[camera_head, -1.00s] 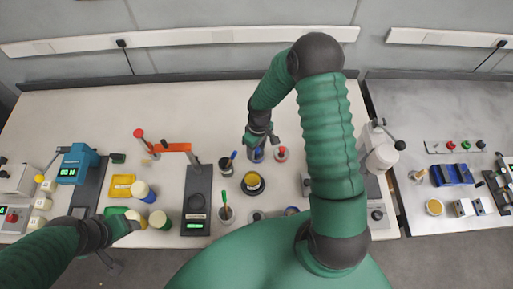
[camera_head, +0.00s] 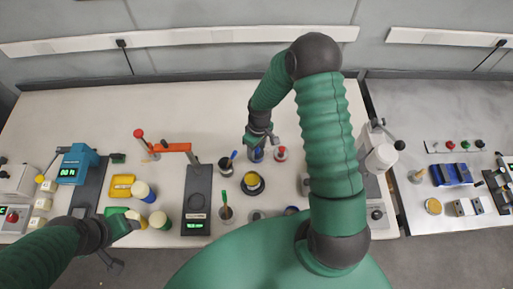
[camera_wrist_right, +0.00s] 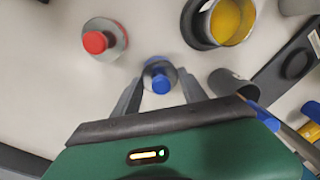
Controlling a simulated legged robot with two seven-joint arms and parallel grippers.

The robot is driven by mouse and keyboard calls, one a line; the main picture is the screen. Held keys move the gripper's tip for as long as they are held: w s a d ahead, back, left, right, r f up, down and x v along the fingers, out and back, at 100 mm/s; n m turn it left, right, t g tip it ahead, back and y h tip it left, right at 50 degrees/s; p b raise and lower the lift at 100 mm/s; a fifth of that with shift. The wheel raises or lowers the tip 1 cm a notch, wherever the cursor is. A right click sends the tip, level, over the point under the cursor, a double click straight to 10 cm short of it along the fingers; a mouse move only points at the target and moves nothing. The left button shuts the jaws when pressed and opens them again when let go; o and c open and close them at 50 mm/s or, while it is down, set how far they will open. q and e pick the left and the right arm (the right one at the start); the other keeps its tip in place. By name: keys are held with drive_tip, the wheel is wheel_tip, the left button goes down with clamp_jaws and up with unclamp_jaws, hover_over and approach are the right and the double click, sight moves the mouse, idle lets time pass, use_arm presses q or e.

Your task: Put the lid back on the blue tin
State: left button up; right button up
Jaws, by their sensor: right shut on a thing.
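A round grey lid with a blue knob (camera_wrist_right: 158,80) is between the fingers of my right gripper (camera_wrist_right: 160,88) in the right wrist view. The fingers are shut on it from both sides. In the head view the right gripper (camera_head: 261,145) is over the middle of the bench, with the blue knob (camera_head: 256,155) just below it. I cannot tell whether the lid is raised or resting on something. A blue-rimmed round thing (camera_head: 291,211) near the front edge may be the blue tin; my body partly hides it. My left gripper (camera_head: 130,221) is at the lower left, its fingers unclear.
A red-knobbed lid (camera_wrist_right: 103,41) lies close beside the held one. An open tin with yellow contents (camera_head: 252,183) stands in front, with a dark pot holding a blue-handled brush (camera_head: 227,165) to its left. A black scale (camera_head: 196,200) stands farther left. The back of the bench is clear.

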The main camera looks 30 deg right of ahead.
idle(0.6)
drive_tip(key=o, duration=1.9)
drive_tip(key=shift+r+p, duration=3.2)
drive_tip(key=shift+r, duration=0.35)
drive_tip(key=shift+f, duration=0.1)
clamp_jaws()
